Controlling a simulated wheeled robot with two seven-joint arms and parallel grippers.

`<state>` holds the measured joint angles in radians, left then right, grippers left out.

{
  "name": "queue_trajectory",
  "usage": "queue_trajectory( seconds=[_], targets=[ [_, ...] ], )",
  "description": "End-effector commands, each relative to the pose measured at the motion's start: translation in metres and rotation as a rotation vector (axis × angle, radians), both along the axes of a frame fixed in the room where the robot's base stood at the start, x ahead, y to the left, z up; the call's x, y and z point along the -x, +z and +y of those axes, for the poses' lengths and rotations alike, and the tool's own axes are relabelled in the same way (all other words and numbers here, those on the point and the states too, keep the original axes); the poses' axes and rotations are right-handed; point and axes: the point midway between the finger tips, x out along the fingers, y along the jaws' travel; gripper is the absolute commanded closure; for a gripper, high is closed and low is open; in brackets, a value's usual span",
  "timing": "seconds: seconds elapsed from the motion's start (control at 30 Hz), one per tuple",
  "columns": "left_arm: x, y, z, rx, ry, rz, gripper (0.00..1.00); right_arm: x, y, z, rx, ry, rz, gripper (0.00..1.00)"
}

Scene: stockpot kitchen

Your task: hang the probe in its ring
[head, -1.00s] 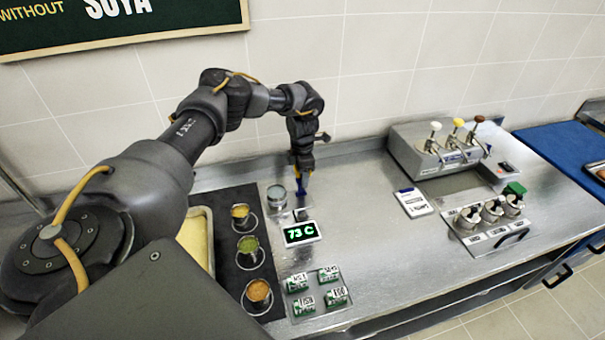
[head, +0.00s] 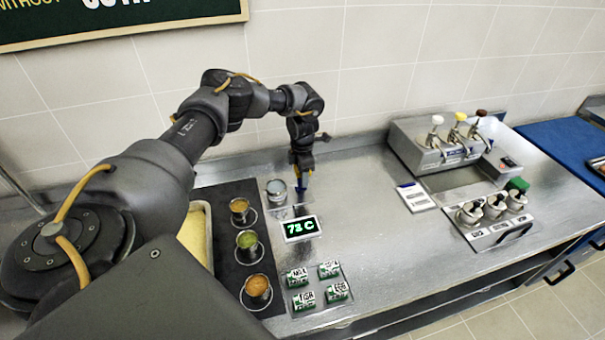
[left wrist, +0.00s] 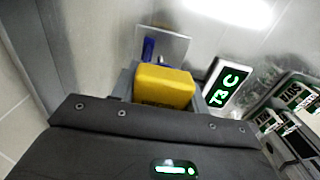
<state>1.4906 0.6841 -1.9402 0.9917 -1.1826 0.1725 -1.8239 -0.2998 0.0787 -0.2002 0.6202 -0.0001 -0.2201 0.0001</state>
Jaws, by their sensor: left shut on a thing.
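My left gripper (head: 302,172) is shut on the probe, whose yellow block-like handle (left wrist: 163,86) fills the gap between the fingers in the left wrist view. A small blue piece (head: 301,187) shows just under the fingertips in the head view. Blue also shows beyond the handle in the left wrist view, in front of a small grey plate (left wrist: 165,47). I cannot tell whether the blue belongs to the probe or to its ring. The probe's lower end and the ring opening are hidden. My right gripper is in neither view.
A display reading 73 C (head: 301,228) stands just in front of the gripper. A round metal container (head: 278,190) is close on its left. Three cups of sauce stand on a dark mat (head: 226,272). Green-and-white labelled blocks (head: 304,300) lie in front. The counter's middle is clear.

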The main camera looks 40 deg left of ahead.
Motion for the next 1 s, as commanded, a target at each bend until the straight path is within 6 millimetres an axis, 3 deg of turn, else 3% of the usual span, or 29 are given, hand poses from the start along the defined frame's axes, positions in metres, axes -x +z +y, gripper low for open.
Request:
queue_trajectory(
  seconds=[0.27, 0.3, 0.5, 0.83, 1.0],
  targets=[
    [0.000, 0.000, 0.000, 0.000, 0.000, 0.000, 0.78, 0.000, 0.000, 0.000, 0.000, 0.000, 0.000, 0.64],
    [0.000, 0.000, 0.000, 0.000, 0.000, 0.000, 0.54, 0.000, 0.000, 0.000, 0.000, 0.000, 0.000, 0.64],
    [0.000, 0.000, 0.000, 0.000, 0.000, 0.000, 0.30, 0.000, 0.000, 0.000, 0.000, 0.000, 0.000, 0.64],
    [0.000, 0.004, 0.000, 0.001, 0.001, -0.001, 0.30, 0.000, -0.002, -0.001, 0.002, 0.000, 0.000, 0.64],
    [-0.001, 0.028, 0.000, 0.001, 0.000, -0.005, 0.30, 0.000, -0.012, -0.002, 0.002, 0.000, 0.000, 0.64]
  ],
)
